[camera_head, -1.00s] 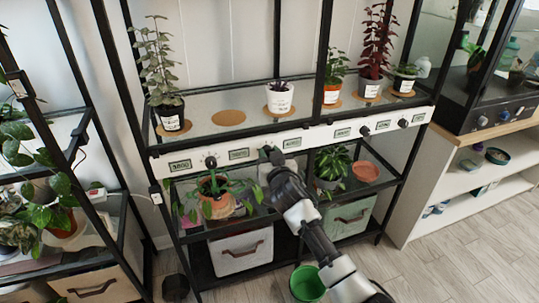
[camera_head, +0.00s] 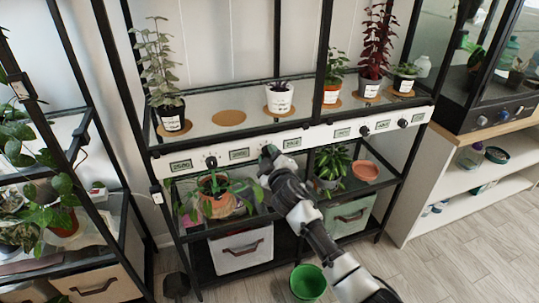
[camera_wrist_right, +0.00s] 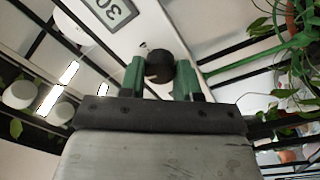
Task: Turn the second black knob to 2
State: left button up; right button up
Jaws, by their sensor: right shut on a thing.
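A white control strip (camera_head: 225,157) with black knobs and small displays runs along the front of the plant shelf. The second knob from the left is mostly hidden behind my right gripper (camera_head: 268,154) in the head view. In the right wrist view the black knob (camera_wrist_right: 159,66) sits between the green fingers of my right gripper (camera_wrist_right: 159,78), which is shut on it. A display (camera_wrist_right: 112,10) beside it shows digits starting with 30, seen at a slant. The knob's marks cannot be read. My left gripper is not in view.
The first knob (camera_head: 211,162) is to the left; the third knob (camera_head: 364,131) and another (camera_head: 402,123) are to the right. Potted plants stand above, including a white pot (camera_head: 279,98). A leafy plant in an orange pot (camera_head: 217,204) is below left. A green bucket (camera_head: 307,283) is on the floor.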

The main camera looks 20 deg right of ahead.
jog(key=shift+n, duration=1)
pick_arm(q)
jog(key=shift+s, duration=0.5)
pick_arm(e)
jog(key=shift+n, duration=0.3)
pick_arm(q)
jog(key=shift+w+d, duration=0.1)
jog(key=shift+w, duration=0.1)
pick_arm(e)
jog(key=shift+f+n, duration=0.1)
jog(key=shift+n, duration=0.2)
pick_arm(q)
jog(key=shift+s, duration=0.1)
pick_arm(e)
jog(key=o, duration=0.9)
jog(key=shift+o, duration=0.2)
jog(key=shift+s, duration=0.1)
pick_arm(q)
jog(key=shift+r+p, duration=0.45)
jog(key=shift+p, duration=0.05)
pick_arm(e)
jog(key=s, duration=1)
jog(key=shift+s+d+f, duration=0.15)
jog(key=shift+s+f, duration=0.1)
jog(key=shift+s, duration=0.1)
